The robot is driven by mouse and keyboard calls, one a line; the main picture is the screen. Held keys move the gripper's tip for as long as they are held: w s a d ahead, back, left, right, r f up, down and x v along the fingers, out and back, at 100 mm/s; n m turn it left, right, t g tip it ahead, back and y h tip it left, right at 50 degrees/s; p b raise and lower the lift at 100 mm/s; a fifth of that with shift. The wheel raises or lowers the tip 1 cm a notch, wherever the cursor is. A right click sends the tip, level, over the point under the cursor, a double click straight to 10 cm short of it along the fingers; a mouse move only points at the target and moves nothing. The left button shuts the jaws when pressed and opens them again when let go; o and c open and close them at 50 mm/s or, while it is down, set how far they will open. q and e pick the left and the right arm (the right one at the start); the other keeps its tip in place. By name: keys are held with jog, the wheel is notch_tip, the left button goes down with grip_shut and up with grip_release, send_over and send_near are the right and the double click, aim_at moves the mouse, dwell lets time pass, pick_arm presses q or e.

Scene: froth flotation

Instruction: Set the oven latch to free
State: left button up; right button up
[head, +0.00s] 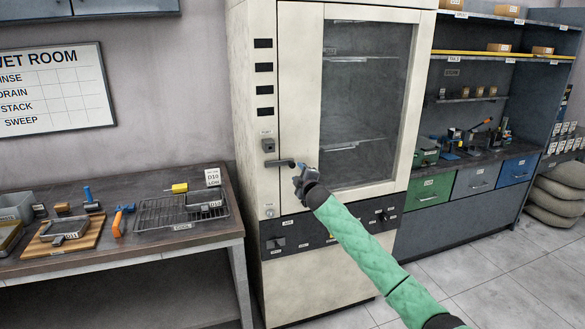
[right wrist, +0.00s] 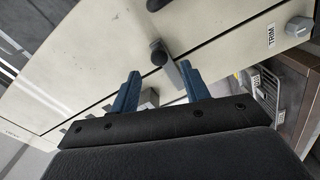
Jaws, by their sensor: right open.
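The oven (head: 300,130) is a tall cream cabinet with a glass door, which looks shut. On its left front is a small grey fitting (head: 268,145) under a tiny label I cannot read. Just below it is a dark lever handle (head: 282,163) pointing right, roughly level. I cannot tell for certain which of these is the latch. My right gripper (head: 298,178) is open just right of and below the lever. In the right wrist view, a dark round pivot with a grey lever (right wrist: 172,70) shows close to the finger tips, apparently ungripped. My left gripper is out of view.
A TRIM knob (right wrist: 298,28) sits on the oven front. A dark control strip (head: 290,238) runs below the door. A bench (head: 120,258) with a wire rack (head: 160,212) stands left. Shelving with drawers (head: 430,192) stands right. The floor (head: 480,275) at right is clear.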

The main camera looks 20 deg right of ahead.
aim_at(294, 166)
jog(key=w+b, duration=0.2)
jog(key=w, duration=0.4)
jog(key=shift+f, duration=0.1)
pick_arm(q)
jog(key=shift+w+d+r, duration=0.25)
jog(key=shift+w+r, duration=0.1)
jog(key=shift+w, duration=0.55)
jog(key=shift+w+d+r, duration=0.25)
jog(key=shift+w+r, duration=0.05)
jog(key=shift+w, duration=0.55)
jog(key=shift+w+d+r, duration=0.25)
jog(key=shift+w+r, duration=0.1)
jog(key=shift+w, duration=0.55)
pick_arm(e)
jog(key=shift+w, duration=0.55)
grip_shut()
